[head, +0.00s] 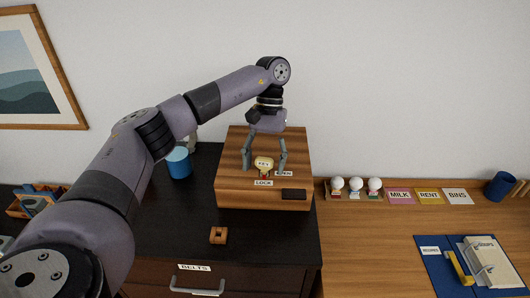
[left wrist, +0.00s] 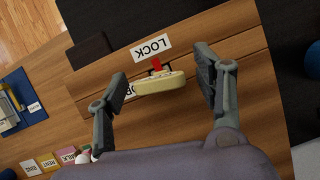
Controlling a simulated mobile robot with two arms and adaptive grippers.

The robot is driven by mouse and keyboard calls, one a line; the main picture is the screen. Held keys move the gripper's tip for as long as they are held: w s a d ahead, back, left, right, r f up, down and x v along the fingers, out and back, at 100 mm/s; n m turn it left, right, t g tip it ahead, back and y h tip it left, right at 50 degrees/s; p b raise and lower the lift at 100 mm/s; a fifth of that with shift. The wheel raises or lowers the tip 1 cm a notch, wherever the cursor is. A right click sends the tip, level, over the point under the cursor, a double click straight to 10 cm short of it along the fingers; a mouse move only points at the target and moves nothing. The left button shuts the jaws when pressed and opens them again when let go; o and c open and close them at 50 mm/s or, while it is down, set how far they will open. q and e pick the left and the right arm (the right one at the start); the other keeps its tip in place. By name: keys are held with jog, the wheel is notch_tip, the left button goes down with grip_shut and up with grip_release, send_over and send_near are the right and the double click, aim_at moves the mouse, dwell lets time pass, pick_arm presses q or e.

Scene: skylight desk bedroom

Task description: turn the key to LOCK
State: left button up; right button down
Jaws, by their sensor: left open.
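The key (head: 264,162) has a pale yellow head and stands at the front of a wooden box. It also shows in the left wrist view (left wrist: 160,84). A red mark (left wrist: 157,64) sits between the key's head and the white LOCK label (left wrist: 151,49). The LOCK label (head: 263,183) is below the key in the head view. A second label (head: 284,173), partly hidden by a finger, is to the key's right. My left gripper (head: 264,168) is open, with one finger on each side of the key and gaps showing in the left wrist view (left wrist: 161,78). My right gripper is not seen.
The wooden box (head: 232,180) stands on a dark cabinet top, with a dark plate (head: 293,194) at its front. A small wooden block (head: 218,235) lies in front. A blue cup (head: 179,163) is left of the box.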

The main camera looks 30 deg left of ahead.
pick_arm(q)
jog(key=v, duration=1.2)
jog(key=shift+f, duration=0.1)
